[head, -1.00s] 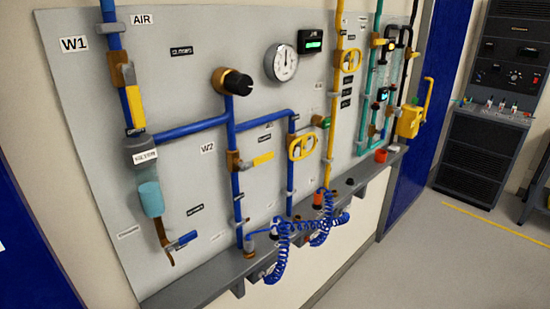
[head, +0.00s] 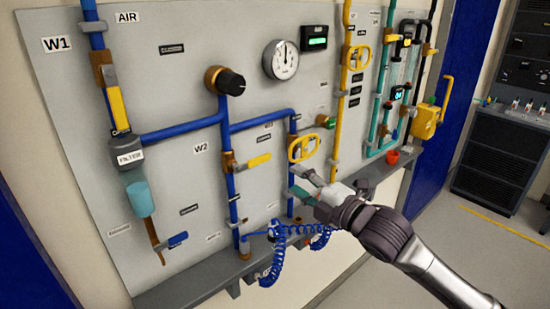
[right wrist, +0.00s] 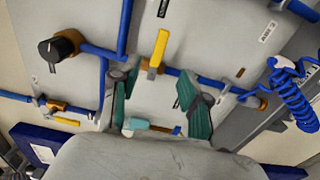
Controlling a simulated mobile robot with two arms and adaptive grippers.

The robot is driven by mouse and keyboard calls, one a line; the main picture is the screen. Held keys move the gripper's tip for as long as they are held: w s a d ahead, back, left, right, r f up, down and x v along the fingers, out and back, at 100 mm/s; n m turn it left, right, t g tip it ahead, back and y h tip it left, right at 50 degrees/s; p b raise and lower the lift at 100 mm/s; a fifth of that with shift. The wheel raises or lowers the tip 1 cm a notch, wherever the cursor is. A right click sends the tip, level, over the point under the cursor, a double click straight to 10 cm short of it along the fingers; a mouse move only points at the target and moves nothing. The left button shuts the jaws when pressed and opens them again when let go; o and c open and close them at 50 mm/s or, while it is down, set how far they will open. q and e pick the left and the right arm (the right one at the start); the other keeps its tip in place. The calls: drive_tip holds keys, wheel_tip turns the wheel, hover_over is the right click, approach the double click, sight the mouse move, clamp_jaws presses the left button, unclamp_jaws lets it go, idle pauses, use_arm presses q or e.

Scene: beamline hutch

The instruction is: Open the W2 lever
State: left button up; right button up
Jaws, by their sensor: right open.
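The W2 lever (head: 259,160) is a yellow handle on a brass valve in the blue vertical pipe, just right of the W2 label (head: 200,149). It sticks out to the right, crosswise to its pipe. My right gripper (head: 300,183) is open and empty, in front of the panel, right of and slightly below the lever. In the right wrist view the yellow lever (right wrist: 158,48) shows beyond the gap between the teal-padded fingertips (right wrist: 153,74), apart from them. My left gripper is not in view.
A yellow round handwheel (head: 303,149) sits just above my right gripper. A black knob (head: 231,83) is above the lever. Blue coiled hoses (head: 275,262) hang below at the grey ledge (head: 190,285). The W1 lever (head: 118,107) is at the left.

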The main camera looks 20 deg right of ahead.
sight(263, 161)
drive_tip(key=p+x, duration=0.4)
drive_tip(key=x, duration=0.8)
drive_tip(key=shift+w+a, duration=0.15)
drive_tip(key=shift+w, duration=0.05)
drive_tip(key=shift+w+a+f, duration=0.1)
drive_tip(key=shift+w+a, duration=0.1)
drive_tip(key=shift+w, duration=0.4)
drive_tip(key=shift+c, duration=0.3)
clamp_jaws()
